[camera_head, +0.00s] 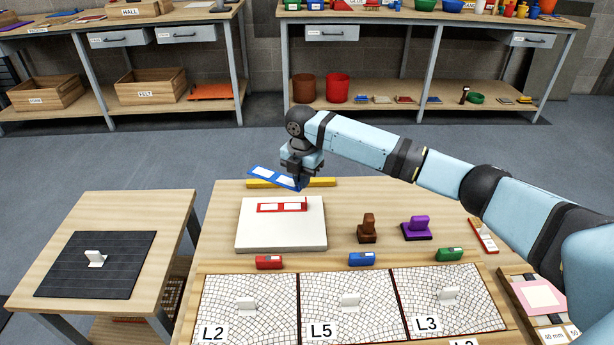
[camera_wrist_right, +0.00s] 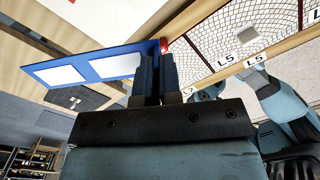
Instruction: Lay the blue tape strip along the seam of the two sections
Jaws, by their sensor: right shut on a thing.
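My right gripper (camera_head: 299,179) is shut on one end of the blue tape strip (camera_head: 270,178), a flat blue piece with two white patches. The strip is held tilted above the back of the white board, extending left from the fingers. In the right wrist view the strip (camera_wrist_right: 82,69) reaches left from the closed fingers (camera_wrist_right: 155,70). The mosaic sections L2 (camera_head: 250,305), L5 (camera_head: 349,304) and L3 (camera_head: 446,298) lie side by side at the table's front, each with a white handle. Dark narrow seams run between neighbouring sections. My left gripper is not in view.
A red strip (camera_head: 282,207) lies on the white board (camera_head: 281,233). A yellow bar (camera_head: 318,182) lies behind it. Red (camera_head: 269,262), blue (camera_head: 361,259) and green (camera_head: 449,254) blocks stand behind the sections. Brown (camera_head: 368,228) and purple (camera_head: 416,228) stamp-like tools stand right of the board.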

